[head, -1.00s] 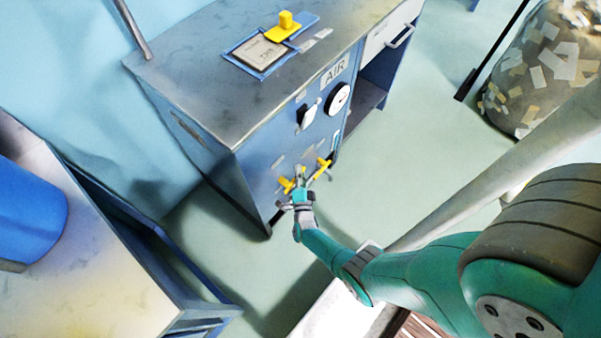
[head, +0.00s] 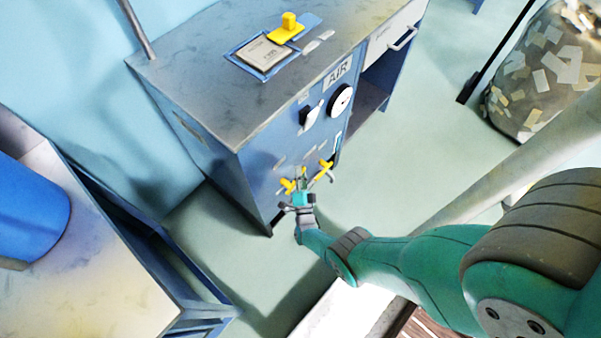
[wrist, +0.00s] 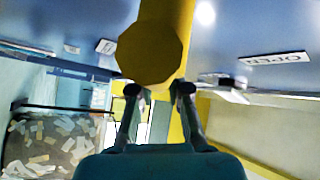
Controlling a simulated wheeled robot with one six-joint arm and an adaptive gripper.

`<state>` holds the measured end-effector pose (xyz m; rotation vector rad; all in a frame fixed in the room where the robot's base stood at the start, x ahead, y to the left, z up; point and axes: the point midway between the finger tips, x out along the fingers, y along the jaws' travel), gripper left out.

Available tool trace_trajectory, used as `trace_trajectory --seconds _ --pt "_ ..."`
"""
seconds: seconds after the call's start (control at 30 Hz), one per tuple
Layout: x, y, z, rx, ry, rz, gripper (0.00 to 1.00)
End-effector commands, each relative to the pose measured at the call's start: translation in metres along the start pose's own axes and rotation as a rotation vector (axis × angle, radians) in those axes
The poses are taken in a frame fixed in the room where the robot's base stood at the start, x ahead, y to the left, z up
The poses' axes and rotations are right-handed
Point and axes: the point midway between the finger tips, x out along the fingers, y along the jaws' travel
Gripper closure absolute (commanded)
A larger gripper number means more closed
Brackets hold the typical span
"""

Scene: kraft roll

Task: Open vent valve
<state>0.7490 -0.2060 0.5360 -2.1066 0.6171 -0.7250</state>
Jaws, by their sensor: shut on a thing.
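The blue cabinet's front panel carries two yellow valve handles low down, a left one (head: 288,186) and a right one (head: 325,169). My gripper (head: 303,187) is at the panel, close beside the left handle. In the wrist view a yellow handle (wrist: 150,52) with a faceted end fills the top middle. My gripper's fingers (wrist: 159,90) reach up to it, one at each side, and are shut on it. The exact contact is partly hidden behind the handle's end. I cannot read which handle is the vent valve.
An "OPEN" label (wrist: 275,58) shows on the panel. A bench with a blue drum (head: 30,215) stands left. A scrap-filled bag (head: 540,75) stands right.

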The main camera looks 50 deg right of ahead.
Motion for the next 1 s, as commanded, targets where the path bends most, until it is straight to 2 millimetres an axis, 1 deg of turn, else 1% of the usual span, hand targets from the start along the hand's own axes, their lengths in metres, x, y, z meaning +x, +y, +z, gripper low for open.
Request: trace_trajectory --seconds 0.13,0.17,0.2,0.23,0.27,0.53,0.67,0.77,1.0 --pt "0.000 0.000 0.001 0.000 -0.002 0.000 1.00" --pt "0.000 0.000 0.001 0.001 -0.002 0.000 0.76" --pt "0.000 0.000 0.001 0.001 -0.002 0.000 0.66" --pt "0.000 0.000 0.001 0.001 -0.002 0.000 0.59" --pt "0.000 0.000 0.001 0.001 -0.002 0.000 0.58" --pt "-0.001 0.000 0.000 0.001 -0.001 0.001 0.58" --pt "-0.008 0.000 0.001 0.001 -0.003 0.001 0.58" --pt "-0.021 0.000 0.001 0.001 -0.004 0.001 0.58" --pt "-0.069 0.000 0.002 0.001 -0.007 0.000 0.58"
